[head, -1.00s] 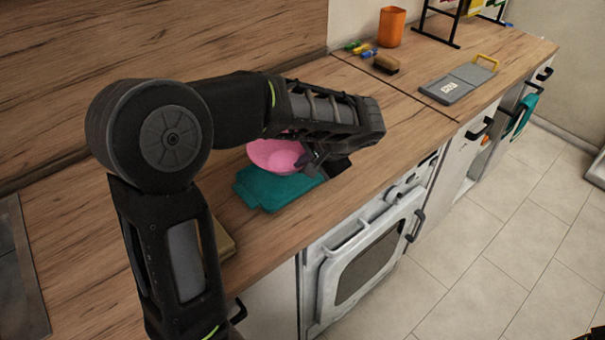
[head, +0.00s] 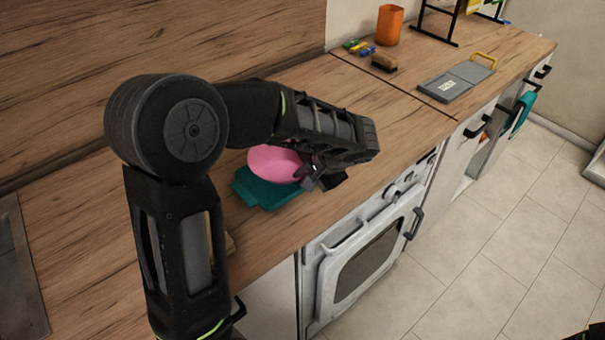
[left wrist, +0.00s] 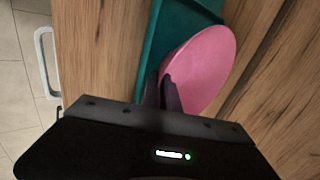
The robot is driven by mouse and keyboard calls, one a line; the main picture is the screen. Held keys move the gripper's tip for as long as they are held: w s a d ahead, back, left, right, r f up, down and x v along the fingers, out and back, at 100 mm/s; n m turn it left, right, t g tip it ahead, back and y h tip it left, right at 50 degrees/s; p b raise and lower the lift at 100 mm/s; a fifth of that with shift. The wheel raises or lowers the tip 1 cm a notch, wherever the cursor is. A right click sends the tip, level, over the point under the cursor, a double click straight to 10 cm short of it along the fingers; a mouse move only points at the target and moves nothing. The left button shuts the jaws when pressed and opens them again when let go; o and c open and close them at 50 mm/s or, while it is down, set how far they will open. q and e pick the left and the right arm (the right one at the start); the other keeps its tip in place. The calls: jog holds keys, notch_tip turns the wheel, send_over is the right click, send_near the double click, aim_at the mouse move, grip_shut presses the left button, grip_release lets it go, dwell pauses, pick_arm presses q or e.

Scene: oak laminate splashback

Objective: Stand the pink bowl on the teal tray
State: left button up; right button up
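The pink bowl (head: 272,162) is over the teal tray (head: 262,194) in the head view and looks tilted. I cannot tell whether it touches the tray. My left gripper (head: 318,178) is at the bowl's right side, with its fingers closed on the rim. In the left wrist view the bowl (left wrist: 205,68) overlaps the tray (left wrist: 158,60), and the dark fingers (left wrist: 163,94) sit on either side of the near rim. My left forearm hides part of the bowl's back.
An orange cup (head: 390,25), a brown brush-like block (head: 385,62) and a grey board with a yellow handle (head: 456,82) stand farther right along the counter. The counter between them and the tray is clear. The counter's front edge is close to the tray.

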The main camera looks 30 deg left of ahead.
pick_arm(q)
jog(key=shift+o, duration=0.7)
jog(key=shift+r, duration=0.15)
jog(key=v, duration=1.2)
jog(key=shift+b, duration=0.4)
